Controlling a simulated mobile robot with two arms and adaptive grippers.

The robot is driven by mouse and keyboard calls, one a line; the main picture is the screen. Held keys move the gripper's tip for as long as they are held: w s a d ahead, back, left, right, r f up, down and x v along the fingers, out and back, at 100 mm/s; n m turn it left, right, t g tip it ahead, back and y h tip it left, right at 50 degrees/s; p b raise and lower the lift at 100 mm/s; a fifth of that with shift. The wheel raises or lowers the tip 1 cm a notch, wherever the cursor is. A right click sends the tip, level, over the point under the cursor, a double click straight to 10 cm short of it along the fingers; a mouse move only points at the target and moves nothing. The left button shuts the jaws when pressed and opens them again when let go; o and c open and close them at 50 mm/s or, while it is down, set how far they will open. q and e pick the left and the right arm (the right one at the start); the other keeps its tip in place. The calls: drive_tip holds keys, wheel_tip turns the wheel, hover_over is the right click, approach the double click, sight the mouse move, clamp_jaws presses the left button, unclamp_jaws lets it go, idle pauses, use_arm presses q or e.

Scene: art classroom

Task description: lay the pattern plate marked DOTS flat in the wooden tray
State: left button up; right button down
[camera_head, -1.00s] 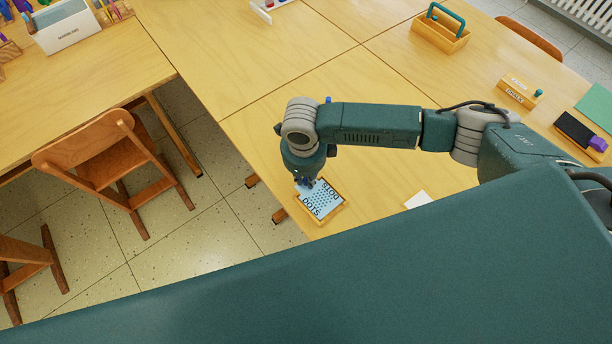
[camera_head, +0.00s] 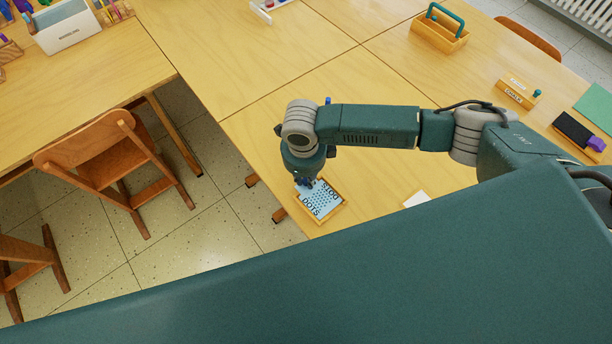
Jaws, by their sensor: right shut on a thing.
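The pattern plate marked DOTS (camera_head: 318,201) is light blue with dark dots and dark lettering at two edges. It appears to lie within the rim of the wooden tray (camera_head: 332,216), near the table's left edge; I cannot tell whether it touches the tray floor. My right gripper (camera_head: 304,185) points down at the plate's upper left edge and is shut on the plate. The arm hides part of the tray's far side. My left gripper is not in view.
A white sheet or card (camera_head: 417,199) lies to the right, partly hidden by my own teal body part. A wooden caddy (camera_head: 440,38), stamp blocks (camera_head: 517,94) and a black pad (camera_head: 573,128) stand farther off. A chair (camera_head: 100,160) stands on the floor at left.

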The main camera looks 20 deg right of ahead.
drive_tip(key=c, duration=1.6)
unclamp_jaws()
drive_tip(key=shift+o, duration=1.2)
drive_tip(key=shift+r, duration=0.1)
drive_tip(key=shift+r+p, duration=2.95)
drive_tip(key=shift+p, duration=0.15)
